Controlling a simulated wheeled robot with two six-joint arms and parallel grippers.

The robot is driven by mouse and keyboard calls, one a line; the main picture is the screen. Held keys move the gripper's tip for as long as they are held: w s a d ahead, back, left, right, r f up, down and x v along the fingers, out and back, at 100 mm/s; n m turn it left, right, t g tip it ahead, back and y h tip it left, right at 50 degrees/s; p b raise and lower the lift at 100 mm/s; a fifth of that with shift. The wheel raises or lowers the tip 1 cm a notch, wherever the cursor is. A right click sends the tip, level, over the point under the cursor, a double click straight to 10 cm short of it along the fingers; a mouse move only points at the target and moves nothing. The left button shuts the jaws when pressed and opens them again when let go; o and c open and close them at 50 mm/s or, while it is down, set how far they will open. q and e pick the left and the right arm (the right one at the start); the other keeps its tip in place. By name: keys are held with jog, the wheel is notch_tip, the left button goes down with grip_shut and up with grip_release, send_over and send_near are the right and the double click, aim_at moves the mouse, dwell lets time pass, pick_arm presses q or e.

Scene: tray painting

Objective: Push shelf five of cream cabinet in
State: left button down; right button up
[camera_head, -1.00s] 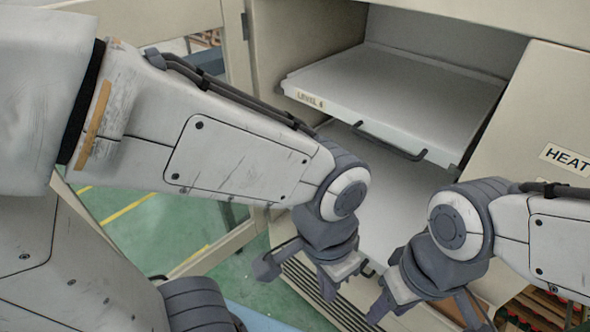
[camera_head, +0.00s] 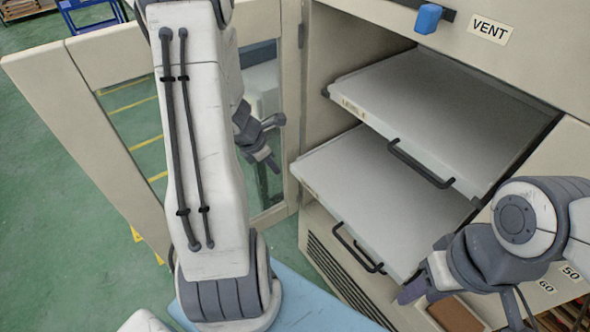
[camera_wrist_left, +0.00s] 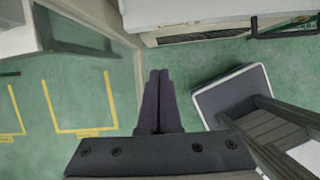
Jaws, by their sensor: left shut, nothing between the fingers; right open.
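The cream cabinet (camera_head: 300,190) is open. Its upper shelf (camera_head: 440,105) has a dark handle and a label whose number I cannot read. A lower shelf (camera_head: 375,195), also with a dark handle, sticks out past the cabinet front; I cannot tell which is shelf five. My left gripper (camera_head: 268,158), partly hidden behind my arm, is left of the shelves by the door. In the left wrist view it is shut and empty (camera_wrist_left: 158,100), above green floor. My right gripper (camera_head: 440,285) is open near the lower shelf's front right corner, apparently empty.
The cabinet's glazed door (camera_head: 110,170) stands open at the left. A blue knob (camera_head: 428,18) and a VENT label (camera_head: 490,27) are above the shelves. A vent grille (camera_head: 345,275) is below. Green floor (camera_head: 40,230) is free at the left.

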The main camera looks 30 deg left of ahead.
pick_arm(q)
jog(key=w+d+f+b, duration=0.2)
jog(key=w+f, duration=0.5)
jog(key=f, duration=0.2)
jog(key=shift+f, duration=0.2)
